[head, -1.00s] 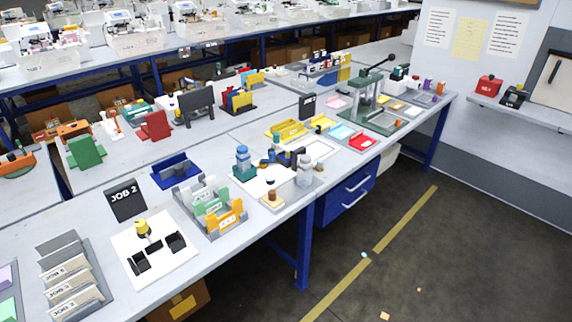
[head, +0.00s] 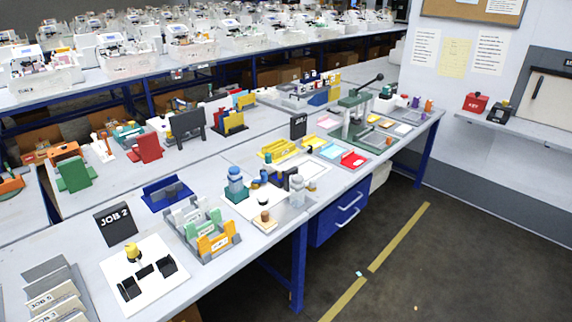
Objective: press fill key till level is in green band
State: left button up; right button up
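I see no key that I can make out as the fill key, and no green band or level that I can read. A blue-capped bottle (head: 235,181) stands on a teal base on the near bench. A pale grey bottle (head: 297,188) stands to its right on a grey tray, with a small brown-topped piece (head: 265,217) in front. A white panel (head: 150,285) with a yellow knob (head: 132,252) and several black blocks lies at the near left. Neither of my grippers is in view.
A JOB 2 sign (head: 115,223) stands behind the white panel. A card rack (head: 205,232) stands between panel and bottles. A green lever press (head: 357,110) is at the bench's far right. White bins fill the back bench. The floor (head: 440,270) at right is mostly clear.

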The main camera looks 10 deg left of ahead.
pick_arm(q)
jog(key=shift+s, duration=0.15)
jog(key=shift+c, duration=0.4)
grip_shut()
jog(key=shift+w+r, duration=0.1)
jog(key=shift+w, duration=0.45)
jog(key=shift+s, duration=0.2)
